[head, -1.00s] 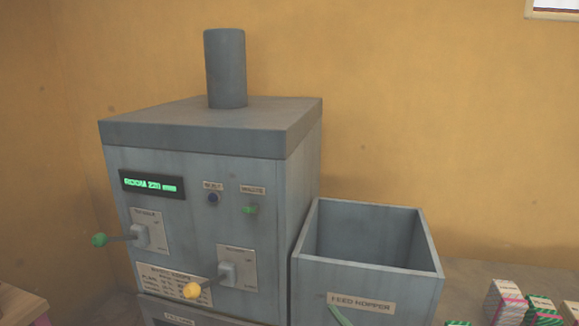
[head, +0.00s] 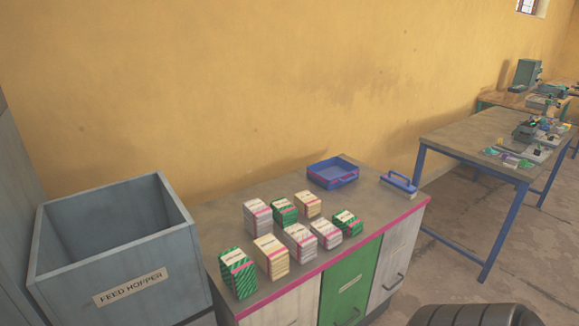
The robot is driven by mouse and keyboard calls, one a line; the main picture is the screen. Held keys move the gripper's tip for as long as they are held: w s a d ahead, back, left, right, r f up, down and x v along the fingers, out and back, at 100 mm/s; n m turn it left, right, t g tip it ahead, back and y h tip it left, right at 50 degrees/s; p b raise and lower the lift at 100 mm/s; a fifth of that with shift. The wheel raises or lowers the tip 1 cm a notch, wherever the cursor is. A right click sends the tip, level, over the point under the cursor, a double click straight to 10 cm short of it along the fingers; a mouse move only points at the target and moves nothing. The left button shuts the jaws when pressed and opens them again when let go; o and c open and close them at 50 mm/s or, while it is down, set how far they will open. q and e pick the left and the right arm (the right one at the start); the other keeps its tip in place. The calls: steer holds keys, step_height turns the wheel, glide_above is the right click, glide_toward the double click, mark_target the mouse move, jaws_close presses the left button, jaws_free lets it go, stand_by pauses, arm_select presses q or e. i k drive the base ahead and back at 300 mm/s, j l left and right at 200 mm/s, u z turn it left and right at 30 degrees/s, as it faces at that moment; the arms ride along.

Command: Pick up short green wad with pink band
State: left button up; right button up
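Several banded paper wads stand on a grey worktop (head: 300,274) with a pink edge. Three are green striped: a tall green wad (head: 238,273) at the front left, a green wad (head: 285,211) in the back row, and a short green wad (head: 347,223) at the right end. The band colours on the green wads are too small to tell surely. The others are white-pink and cream, such as a white-pink wad (head: 258,218) and a cream wad (head: 271,257). Neither of my grippers is in view.
The grey feed hopper (head: 135,285) stands left of the wads, open at the top. A blue tray (head: 333,173) and a blue handled object (head: 399,182) lie at the back and right. A blue-legged table (head: 470,140) stands farther right, with bare floor between.

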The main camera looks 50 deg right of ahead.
mark_target(350, 223)
steer(key=z, duration=0.5)
steer(key=k+z, duration=0.1)
steer(key=z, duration=0.4)
steer(key=k+z, duration=0.1)
steer(key=z, duration=0.9)
steer(key=u, duration=0.45)
steer(key=i+l+u, duration=0.25)
steer(key=u, duration=0.15)
steer(key=i+l+u, duration=0.2)
steer(key=l+u, duration=0.15)
steer(key=i+l+u, duration=0.1)
steer(key=l, duration=0.2)
steer(key=i+l, duration=0.1)
steer(key=l, duration=0.25)
steer(key=i+l+u, duration=0.15)
steer(key=l, duration=0.15)
steer(key=k, duration=0.05)
